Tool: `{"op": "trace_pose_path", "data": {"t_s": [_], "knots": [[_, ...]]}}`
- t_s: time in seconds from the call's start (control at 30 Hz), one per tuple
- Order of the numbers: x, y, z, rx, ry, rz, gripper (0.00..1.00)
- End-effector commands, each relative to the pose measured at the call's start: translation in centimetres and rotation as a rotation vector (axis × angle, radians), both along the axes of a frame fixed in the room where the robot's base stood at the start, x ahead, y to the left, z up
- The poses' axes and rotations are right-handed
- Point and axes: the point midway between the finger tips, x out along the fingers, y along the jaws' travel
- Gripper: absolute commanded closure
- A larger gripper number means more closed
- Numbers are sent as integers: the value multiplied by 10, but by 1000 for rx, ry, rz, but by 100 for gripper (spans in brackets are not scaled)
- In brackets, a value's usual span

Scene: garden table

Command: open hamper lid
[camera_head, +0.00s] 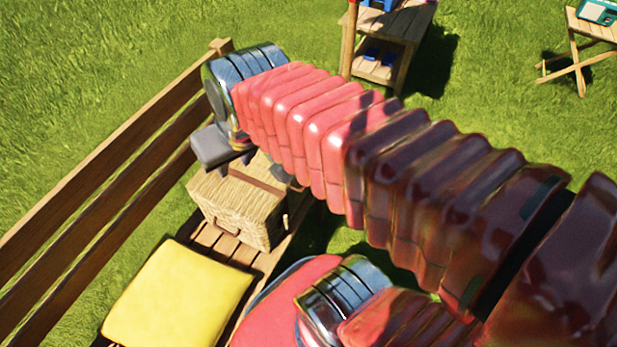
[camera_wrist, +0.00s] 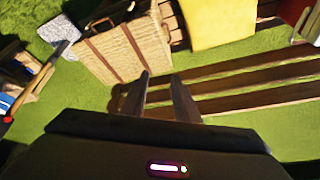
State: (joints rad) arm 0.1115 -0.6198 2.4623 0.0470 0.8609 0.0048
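The wicker hamper (camera_head: 243,210) with brown straps stands on the wooden bench in the head view, and its lid looks shut. A brown handle (camera_head: 228,229) is on its near side. The hamper also fills the upper left of the wrist view (camera_wrist: 124,55). My gripper (camera_head: 225,172) is above the hamper's far end in the head view, and my arm hides part of the hamper. In the wrist view, the two fingers of my gripper (camera_wrist: 161,76) are apart with nothing between them. Their tips overlap the hamper's edge in the picture; I cannot tell whether they touch it.
The slatted bench back (camera_head: 110,195) runs along the left of the hamper. A yellow cushion (camera_head: 180,300) lies on the bench nearer to me. A wooden side table (camera_head: 405,22) stands beyond, and a folding stool (camera_head: 590,27) is at far right. Grass is open around.

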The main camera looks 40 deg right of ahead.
Motion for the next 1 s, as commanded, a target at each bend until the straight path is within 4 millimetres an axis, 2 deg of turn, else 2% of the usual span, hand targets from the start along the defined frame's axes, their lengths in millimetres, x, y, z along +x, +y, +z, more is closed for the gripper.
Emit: {"op": "trace_pose_path", "data": {"t_s": [0.2,0.5,0.77,1.0], "knots": [[29,-34,-25,63,62,-159,72],[58,-90,-68,154,130,-383,72],[70,-146,-116,235,181,-587,72],[68,-200,-167,309,225,-782,72]]}}
